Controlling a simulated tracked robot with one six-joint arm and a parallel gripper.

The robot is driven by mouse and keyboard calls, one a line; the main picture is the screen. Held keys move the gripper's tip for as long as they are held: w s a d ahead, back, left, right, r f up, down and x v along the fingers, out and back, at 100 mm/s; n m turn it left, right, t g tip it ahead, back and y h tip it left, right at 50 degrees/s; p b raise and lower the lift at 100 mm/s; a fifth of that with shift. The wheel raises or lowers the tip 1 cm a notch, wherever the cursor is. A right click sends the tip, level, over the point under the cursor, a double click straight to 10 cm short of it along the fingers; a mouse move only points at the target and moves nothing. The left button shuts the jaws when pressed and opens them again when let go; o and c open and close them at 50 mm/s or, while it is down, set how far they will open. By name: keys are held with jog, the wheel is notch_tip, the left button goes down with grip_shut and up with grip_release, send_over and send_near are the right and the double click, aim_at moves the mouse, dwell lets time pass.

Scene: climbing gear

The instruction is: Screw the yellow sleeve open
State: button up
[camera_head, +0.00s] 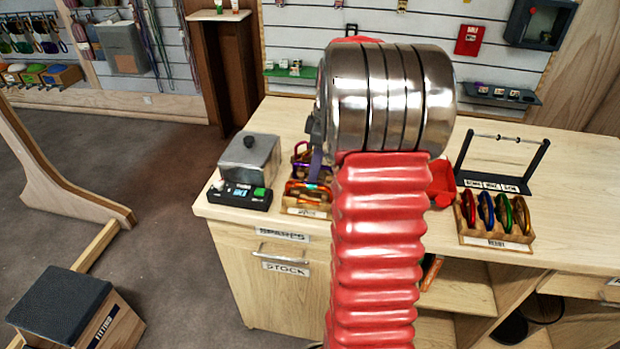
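No yellow sleeve can be made out in this view. Several carabiners, purple (301,152) and orange (308,190) among them, stand in wooden racks on the counter, just left of my red arm. Another wooden rack (495,238), labelled READY, holds red, blue, green and orange carabiners at the right. My own arm and its big metal joint block the middle of the view. A small grey and purple part at the joint's lower left may belong to my gripper. Its fingertips and anything between them are hidden.
A grey box with a black knob (250,142) and a small device with buttons (239,195) stand at the counter's left end. A black frame with a metal bar (505,160) stands behind the READY rack. The counter's (570,200) right side is mostly clear.

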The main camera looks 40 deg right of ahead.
jog(key=shift+f, duration=0.4)
jog(key=shift+w+d, duration=0.5)
jog(key=shift+d, duration=0.05)
dwell(0.6)
jog(key=shift+r, duration=1.45)
jog(key=shift+s+a, duration=0.5)
jog(key=shift+a, duration=0.1)
jog(key=shift+f, duration=0.15)
jog(key=shift+w+f, duration=0.1)
jog(key=shift+f, duration=1.2)
